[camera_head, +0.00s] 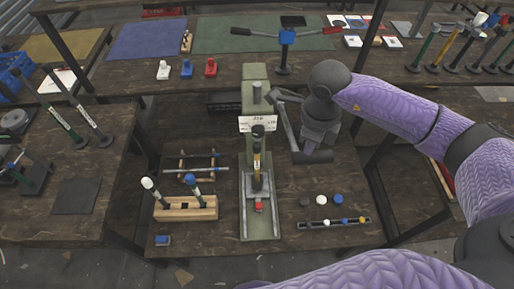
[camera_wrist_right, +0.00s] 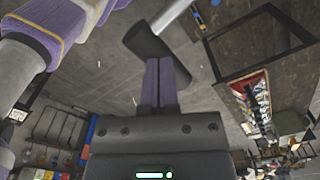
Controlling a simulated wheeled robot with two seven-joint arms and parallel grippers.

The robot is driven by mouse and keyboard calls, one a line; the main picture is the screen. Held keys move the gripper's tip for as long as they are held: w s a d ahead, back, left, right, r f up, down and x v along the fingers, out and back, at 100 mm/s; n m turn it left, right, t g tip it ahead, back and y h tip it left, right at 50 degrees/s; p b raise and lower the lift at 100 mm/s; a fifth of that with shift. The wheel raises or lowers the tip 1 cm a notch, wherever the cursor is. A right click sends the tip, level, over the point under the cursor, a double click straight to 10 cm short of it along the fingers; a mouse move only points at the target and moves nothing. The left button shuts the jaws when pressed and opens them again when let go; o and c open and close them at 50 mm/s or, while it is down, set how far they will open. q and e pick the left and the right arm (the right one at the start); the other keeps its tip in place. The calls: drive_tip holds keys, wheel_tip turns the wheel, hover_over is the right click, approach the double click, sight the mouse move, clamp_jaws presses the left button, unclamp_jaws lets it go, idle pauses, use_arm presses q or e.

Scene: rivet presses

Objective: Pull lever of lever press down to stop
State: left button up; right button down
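The lever press (camera_head: 255,90) stands at the middle of the bench, with a grey-green column and a base plate. Its metal lever arm (camera_head: 287,128) runs from the column's top right toward the front, ending in a black crosswise grip (camera_head: 312,157). My right gripper (camera_head: 318,140) is just above and behind this grip. In the right wrist view its two fingers (camera_wrist_right: 161,82) lie side by side with no clear gap, in front of the black grip (camera_wrist_right: 152,40). They seem to be touching it, not around it. My left gripper is not in view.
A white card (camera_head: 258,124) is on the press. A wooden block with handled tools (camera_head: 185,208) stands to its left. Round pieces (camera_head: 321,200) and a slotted strip (camera_head: 333,223) lie at right.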

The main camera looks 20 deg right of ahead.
sight(309, 158)
idle(0.4)
drive_tip(key=shift+s+a+f+b, duration=0.1)
drive_tip(key=shift+s+f+b, duration=0.15)
drive_tip(key=shift+f+b, duration=0.45)
drive_tip(key=shift+s+f+b, duration=0.25)
drive_tip(key=shift+f+b, duration=0.25)
drive_tip(key=shift+f, duration=0.45)
drive_tip(key=shift+s+a+f+b, duration=0.1)
drive_tip(key=shift+s+f+b, duration=0.05)
drive_tip(key=shift+f+b, duration=0.6)
drive_tip(key=shift+s+f+b, duration=0.15)
drive_tip(key=shift+f+b, duration=0.45)
drive_tip(key=shift+f, duration=0.1)
drive_tip(key=shift+s+f+b, duration=0.2)
drive_tip(key=shift+f+b, duration=1.25)
drive_tip(key=shift+f, duration=0.15)
